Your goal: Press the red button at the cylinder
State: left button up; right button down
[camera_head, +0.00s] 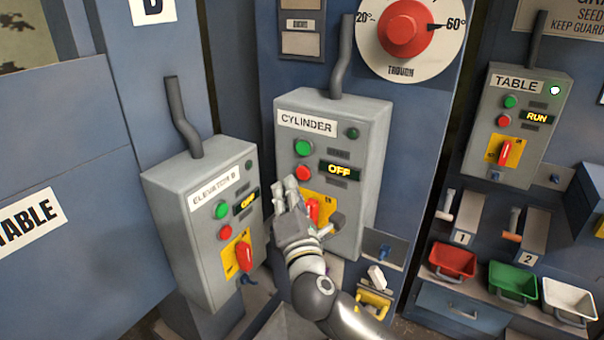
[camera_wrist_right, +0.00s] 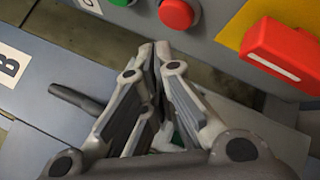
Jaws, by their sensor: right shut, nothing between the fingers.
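The grey CYLINDER box (camera_head: 354,123) is at the centre of the head view. Its red button (camera_head: 303,173) sits below a green button (camera_head: 303,147), beside a display reading OFF. My right gripper (camera_head: 284,190) is shut and empty, with its fingertips just below and left of the red button. In the right wrist view, the red button (camera_wrist_right: 178,12) is at the top, just beyond the shut fingertips (camera_wrist_right: 160,47). The fingertips do not cover it there. My gripper partly hides the box's yellow plate and red rotary switch (camera_head: 313,210). My left gripper is not in view.
The ELEVATOR B box (camera_head: 178,201) stands close on the left, with its own buttons and switch. The TABLE box (camera_head: 550,95), reading RUN, is at the right. A red dial (camera_head: 404,30) is above. Red, green and white bins (camera_head: 513,279) sit lower right.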

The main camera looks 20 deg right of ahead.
jog(key=s+a, duration=0.2)
jog(key=a, duration=0.1)
jog(key=shift+s, duration=0.2)
dwell(0.7)
